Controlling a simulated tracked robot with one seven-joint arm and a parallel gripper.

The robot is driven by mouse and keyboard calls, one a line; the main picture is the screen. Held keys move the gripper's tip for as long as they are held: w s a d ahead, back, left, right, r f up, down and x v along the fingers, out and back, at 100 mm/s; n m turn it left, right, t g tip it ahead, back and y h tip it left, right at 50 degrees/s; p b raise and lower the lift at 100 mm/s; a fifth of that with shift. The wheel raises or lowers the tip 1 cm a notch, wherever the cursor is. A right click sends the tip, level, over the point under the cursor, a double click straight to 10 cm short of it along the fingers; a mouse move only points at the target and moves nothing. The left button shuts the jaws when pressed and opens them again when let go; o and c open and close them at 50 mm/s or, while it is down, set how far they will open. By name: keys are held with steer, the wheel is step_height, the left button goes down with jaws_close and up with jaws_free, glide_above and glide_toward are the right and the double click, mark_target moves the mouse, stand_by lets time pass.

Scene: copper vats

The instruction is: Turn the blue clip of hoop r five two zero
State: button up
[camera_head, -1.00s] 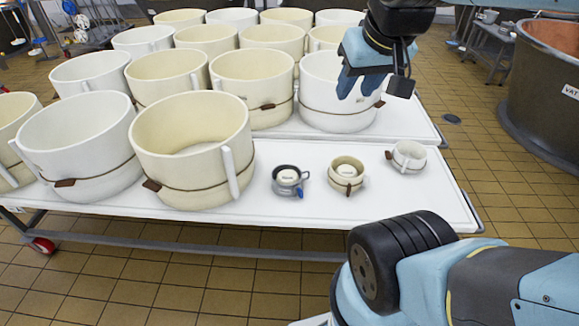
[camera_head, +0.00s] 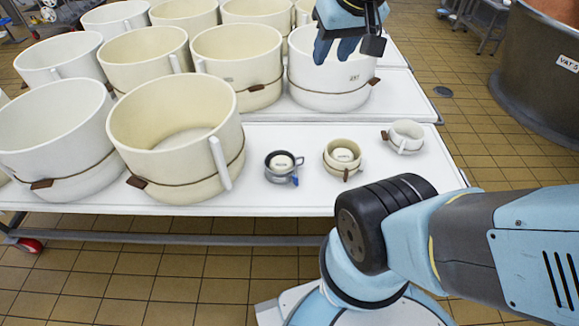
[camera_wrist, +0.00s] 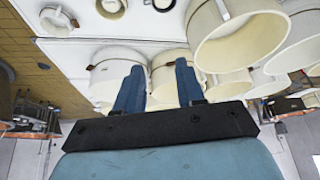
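A small grey hoop (camera_head: 281,167) with a dark rim and a white disc inside stands on the white table at its front edge. Its blue clip (camera_head: 296,181) hangs at the lower right, below a small handle. The print on its disc is too small to read. My gripper (camera_head: 336,48) is above and behind it, over the large white hoop (camera_head: 330,84) in the second row. In the wrist view my gripper (camera_wrist: 160,88) shows two blue fingers apart with nothing between them. The grey hoop is barely visible at that view's top edge; its blue clip is not visible there.
A small cream hoop (camera_head: 342,157) and a small white hoop (camera_head: 405,136), each with a brown clip, stand to the right. A large cream hoop (camera_head: 178,130) stands close on the left. A copper vat (camera_head: 540,85) stands at right. Bare table lies between the small and large hoops.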

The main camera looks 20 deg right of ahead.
steer(key=w+a+f+g, duration=0.1)
steer(key=w+f, duration=0.7)
steer(key=w, duration=0.1)
steer(key=n+g+h, duration=0.2)
steer(key=n+g, duration=0.2)
glide_above(295, 177)
steer(key=a, duration=0.2)
step_height(295, 177, down, 36)
steer(key=shift+w+d+f, duration=0.1)
steer(key=shift+d+f, duration=0.25)
steer(key=shift+f, duration=1.95)
steer(key=shift+d+f, duration=0.4)
steer(key=shift+f, duration=1.85)
steer(key=shift+w+d+f, duration=0.1)
steer(key=shift+d+f, duration=0.25)
steer(key=shift+f, duration=1.95)
steer(key=shift+c, duration=0.2)
jaws_close()
